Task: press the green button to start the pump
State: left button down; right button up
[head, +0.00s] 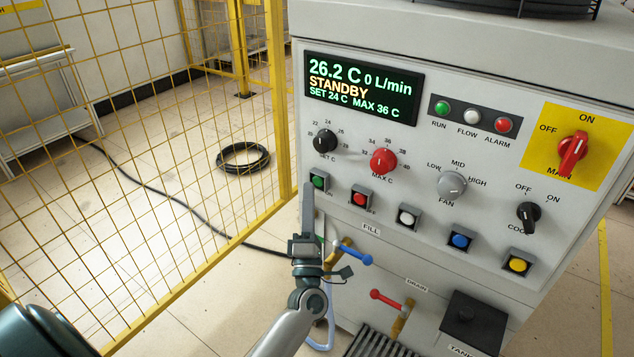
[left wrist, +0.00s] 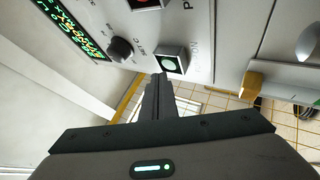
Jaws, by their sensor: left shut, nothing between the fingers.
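The green button (head: 319,180) sits in a square dark housing at the left end of the button row on the white machine's front. It also shows in the left wrist view (left wrist: 170,63), just beyond my fingertips. My left gripper (head: 308,190) is shut and empty, its fingers pointing up along the panel, close beside the button's left side in the head view. In the left wrist view the shut fingers (left wrist: 158,80) end close to the button's housing; I cannot tell whether they touch it. The display (head: 361,88) reads STANDBY, 26.2 C and 0 L/min. My right gripper is not in view.
Red (head: 360,199), white, blue and yellow buttons continue the row rightward. Above are black and red knobs and a red main switch (head: 572,151). Below are a blue-handled fill valve (head: 352,251) and a red-handled drain valve (head: 387,299). A yellow mesh fence (head: 130,130) stands left.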

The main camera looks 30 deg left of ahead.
pick_arm(q)
jog(key=shift+w, duration=0.4)
jog(key=shift+w, duration=0.3)
dwell(0.8)
jog(key=shift+w, duration=0.2)
dwell(0.3)
jog(key=shift+s, duration=0.9)
